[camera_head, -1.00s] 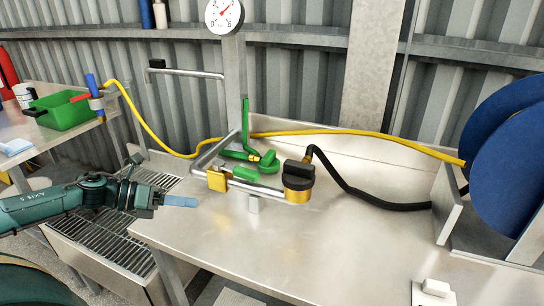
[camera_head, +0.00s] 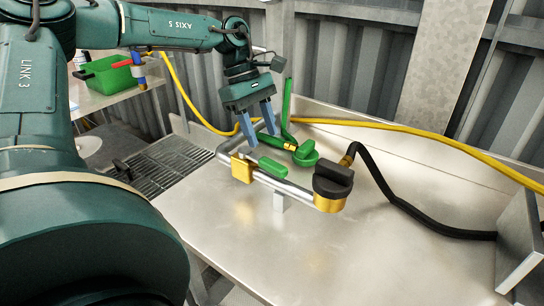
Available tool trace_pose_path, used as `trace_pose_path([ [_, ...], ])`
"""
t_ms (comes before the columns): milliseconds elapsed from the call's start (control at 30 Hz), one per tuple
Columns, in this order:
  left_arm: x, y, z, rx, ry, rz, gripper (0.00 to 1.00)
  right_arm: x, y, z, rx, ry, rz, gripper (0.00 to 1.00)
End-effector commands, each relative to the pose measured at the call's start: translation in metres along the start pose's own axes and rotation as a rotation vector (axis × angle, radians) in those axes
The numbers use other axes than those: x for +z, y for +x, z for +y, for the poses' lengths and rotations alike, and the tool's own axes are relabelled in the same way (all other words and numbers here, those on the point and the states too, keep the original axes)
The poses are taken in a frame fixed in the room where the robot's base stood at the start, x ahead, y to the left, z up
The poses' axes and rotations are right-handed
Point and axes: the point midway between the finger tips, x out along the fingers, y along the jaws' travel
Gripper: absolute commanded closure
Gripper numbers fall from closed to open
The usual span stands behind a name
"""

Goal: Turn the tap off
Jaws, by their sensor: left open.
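A steel pipe (camera_head: 292,188) stands above the steel bench and carries the tap fittings. A brass valve body (camera_head: 242,168) sits on it, with a small green handle (camera_head: 272,167) beside it. A black knob (camera_head: 333,178) tops a brass fitting at the pipe's near end. Behind are a tall upright green lever (camera_head: 286,105) and a rounded green piece (camera_head: 305,153). I cannot tell which handle is the tap's. My left gripper (camera_head: 259,134) is open, its blue fingers pointing down behind the brass valve, near the upright lever. Nothing shows between them. My right gripper is out of view.
A yellow hose (camera_head: 400,133) runs along the back wall. A black hose (camera_head: 390,195) curves from the fittings to the right. A drain grate (camera_head: 165,165) lies at left, and a green bin (camera_head: 105,72) is farther back. The bench front (camera_head: 270,250) is clear.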

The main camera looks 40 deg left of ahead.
Motion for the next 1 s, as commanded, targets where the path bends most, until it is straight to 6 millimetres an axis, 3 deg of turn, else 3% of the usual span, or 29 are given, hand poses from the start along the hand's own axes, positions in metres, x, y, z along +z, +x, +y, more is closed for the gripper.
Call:
trace_pose_path([
  [200,0.0,0.044,-0.001,-0.003,-0.002,0.0,0.55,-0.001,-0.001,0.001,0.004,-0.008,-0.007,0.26],
  [400,0.0,0.066,0.0,-0.001,-0.002,0.0,0.55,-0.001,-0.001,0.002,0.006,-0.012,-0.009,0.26],
  [767,0.0,0.072,0.0,0.002,-0.002,-0.001,0.55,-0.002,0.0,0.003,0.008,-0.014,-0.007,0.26],
  [1000,0.0,0.072,0.0,0.002,-0.002,-0.001,0.73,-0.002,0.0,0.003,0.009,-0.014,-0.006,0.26],
])
